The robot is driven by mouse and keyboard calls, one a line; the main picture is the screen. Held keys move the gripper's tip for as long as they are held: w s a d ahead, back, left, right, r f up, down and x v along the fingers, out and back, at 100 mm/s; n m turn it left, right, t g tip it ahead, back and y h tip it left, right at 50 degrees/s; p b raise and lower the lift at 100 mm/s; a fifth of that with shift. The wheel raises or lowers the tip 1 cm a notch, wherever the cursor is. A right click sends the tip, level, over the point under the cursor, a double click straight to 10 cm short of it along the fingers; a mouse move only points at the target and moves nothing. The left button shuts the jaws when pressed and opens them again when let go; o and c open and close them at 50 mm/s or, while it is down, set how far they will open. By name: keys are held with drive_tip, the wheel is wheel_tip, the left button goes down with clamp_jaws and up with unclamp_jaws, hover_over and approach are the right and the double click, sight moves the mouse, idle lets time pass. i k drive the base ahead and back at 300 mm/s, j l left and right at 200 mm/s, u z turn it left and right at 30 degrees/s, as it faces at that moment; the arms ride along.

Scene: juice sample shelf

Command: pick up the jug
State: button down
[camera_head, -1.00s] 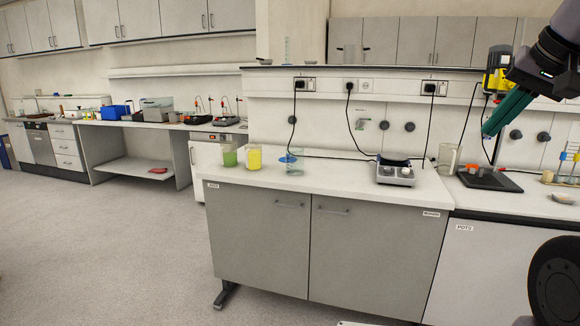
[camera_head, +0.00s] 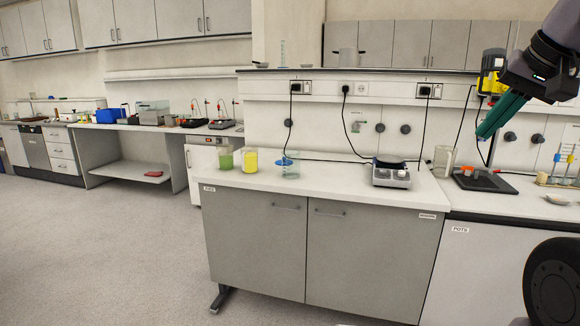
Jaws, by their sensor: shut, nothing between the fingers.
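A clear, empty jug-like vessel (camera_head: 444,161) stands upright at the right end of the white worktop, beside a dark pad. At the left end of the same worktop stand a container of green liquid (camera_head: 225,160) and a container of yellow liquid (camera_head: 251,160). I cannot tell for certain which of these is the jug, as handles are too small to make out. My gripper (camera_head: 484,134), with teal fingers, is shut and empty at the upper right. In the picture it shows above and right of the clear vessel, apart from it.
A clear beaker with a blue item (camera_head: 291,168) stands right of the yellow container. A hotplate (camera_head: 391,174) stands farther right, with cables hanging behind it. A dark pad (camera_head: 483,182) carries small items. The worktop middle (camera_head: 335,178) is clear. Open floor (camera_head: 110,250) lies at left.

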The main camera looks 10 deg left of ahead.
sight(225, 152)
drive_tip(key=i+j, duration=0.2)
drive_tip(key=j, duration=0.15)
drive_tip(key=i+j, duration=0.2)
drive_tip(key=j, duration=0.2)
drive_tip(key=i+j+z, duration=0.1)
drive_tip(key=j, duration=0.25)
drive_tip(key=i+j, duration=0.5)
drive_tip(key=j, duration=0.25)
drive_tip(key=i+j+z, duration=0.1)
drive_tip(key=j, duration=0.3)
drive_tip(key=i+j, duration=0.25)
drive_tip(key=j, duration=0.15)
